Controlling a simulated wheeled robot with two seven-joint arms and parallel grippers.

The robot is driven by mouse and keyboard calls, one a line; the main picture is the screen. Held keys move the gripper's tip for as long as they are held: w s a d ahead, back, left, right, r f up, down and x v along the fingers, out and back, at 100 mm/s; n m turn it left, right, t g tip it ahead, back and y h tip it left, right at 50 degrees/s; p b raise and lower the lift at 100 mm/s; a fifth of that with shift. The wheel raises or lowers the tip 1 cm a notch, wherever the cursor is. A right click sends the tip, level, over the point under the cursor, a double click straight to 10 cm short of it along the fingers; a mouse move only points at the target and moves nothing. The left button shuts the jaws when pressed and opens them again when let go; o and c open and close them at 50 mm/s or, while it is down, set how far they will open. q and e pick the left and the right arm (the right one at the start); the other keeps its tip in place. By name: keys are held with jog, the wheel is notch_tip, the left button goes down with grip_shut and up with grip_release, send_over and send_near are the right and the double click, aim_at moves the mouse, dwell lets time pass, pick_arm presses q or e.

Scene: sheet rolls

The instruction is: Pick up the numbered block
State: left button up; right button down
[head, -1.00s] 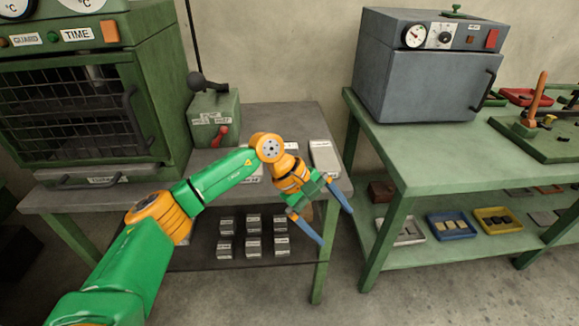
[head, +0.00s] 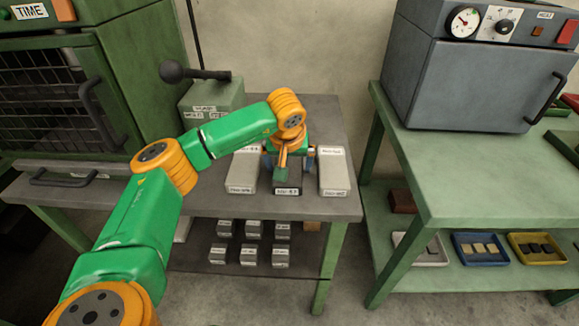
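Three long labelled blocks stand on the grey table. The left pale block (head: 243,172) and the right pale block (head: 334,176) show clearly. The middle block (head: 287,191) is darker, shows its labelled front end, and is mostly hidden by my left gripper. My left gripper (head: 289,160) points down over the middle block, with its blue fingers spread to either side between the two pale blocks. Contact with the block cannot be made out. Small numbered blocks (head: 249,257) sit in rows on the lower shelf. My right gripper is not in view.
The grey table (head: 215,205) has free room at its front left. A green lever box (head: 208,100) stands behind. A green oven (head: 130,60) is at left. A grey oven (head: 470,85) stands on the green bench (head: 440,180), with trays below (head: 482,248).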

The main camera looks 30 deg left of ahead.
pick_arm(q)
jog(key=shift+s+r, duration=0.1)
jog(key=c, duration=0.5)
grip_shut()
